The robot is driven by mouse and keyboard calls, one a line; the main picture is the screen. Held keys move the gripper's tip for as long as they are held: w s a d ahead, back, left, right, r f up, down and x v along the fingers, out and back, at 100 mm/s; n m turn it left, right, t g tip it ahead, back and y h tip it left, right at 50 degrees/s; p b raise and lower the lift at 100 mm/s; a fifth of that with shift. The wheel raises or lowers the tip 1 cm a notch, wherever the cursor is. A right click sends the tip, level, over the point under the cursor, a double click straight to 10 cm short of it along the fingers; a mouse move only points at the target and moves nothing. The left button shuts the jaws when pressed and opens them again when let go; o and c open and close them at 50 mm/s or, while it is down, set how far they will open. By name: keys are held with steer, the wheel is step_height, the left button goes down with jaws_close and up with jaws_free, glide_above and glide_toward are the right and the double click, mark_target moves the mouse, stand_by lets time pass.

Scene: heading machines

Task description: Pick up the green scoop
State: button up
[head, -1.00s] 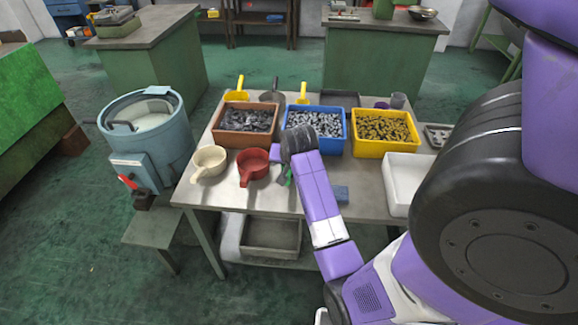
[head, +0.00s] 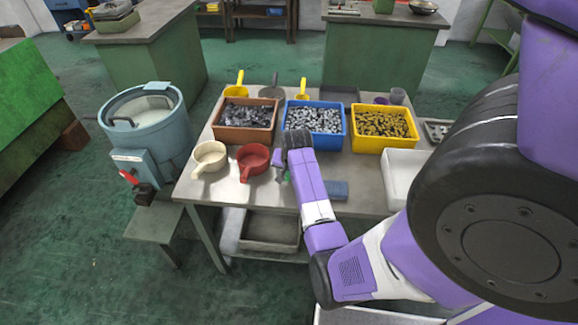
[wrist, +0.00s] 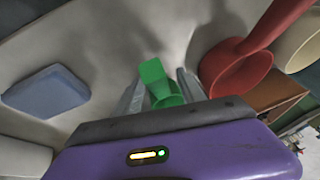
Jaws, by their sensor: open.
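The green scoop (wrist: 153,73) lies on the grey table (wrist: 110,45) in the wrist view, its flat handle toward the top and its round cup nearer my gripper. My gripper (wrist: 161,80) is open, with one finger on each side of the scoop. I cannot tell whether either finger touches it. In the head view my arm hides most of the scoop; only a bit of green (head: 286,177) shows beside the wrist.
A red scoop (head: 253,158) lies close to the left of my gripper, with a cream scoop (head: 209,157) beyond it. A blue block (head: 337,189) lies to the right. Brown (head: 243,133), blue (head: 315,140) and yellow (head: 382,141) bins of parts stand behind.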

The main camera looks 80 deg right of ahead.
jaws_close()
steer(key=shift+r, duration=0.15)
stand_by(0.4)
